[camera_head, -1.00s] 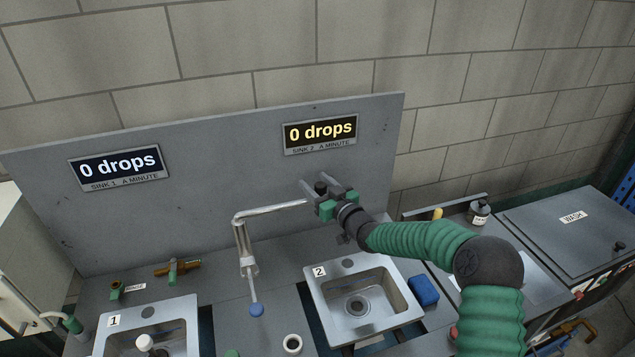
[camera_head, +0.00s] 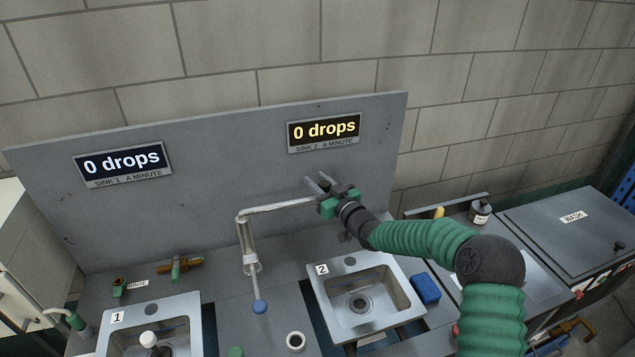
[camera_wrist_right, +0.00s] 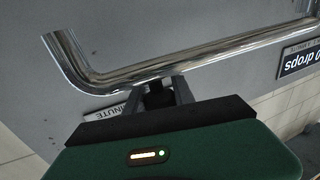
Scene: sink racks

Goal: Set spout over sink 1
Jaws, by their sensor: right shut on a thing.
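The chrome spout (camera_head: 280,209) rises between the two sinks, bends at its top and reaches right toward the sink 2 side. My right gripper (camera_head: 318,184) is at the spout's right-hand part, above and behind sink 2 (camera_head: 386,321). In the right wrist view the spout (camera_wrist_right: 200,56) crosses at the fingertips (camera_wrist_right: 160,90), and the gripper is shut on it. Its bent open end shows at upper left there. Sink 1 (camera_head: 183,308) is at lower left, partly cut off by the frame. My left gripper is out of view.
A grey back panel (camera_head: 230,190) with two "0 drops" displays stands close behind. A brass valve (camera_head: 180,265) and a smaller fitting (camera_head: 118,287) are behind sink 1. A blue sponge (camera_head: 425,289) lies right of sink 2. A white-topped item (camera_head: 148,340) is in sink 1.

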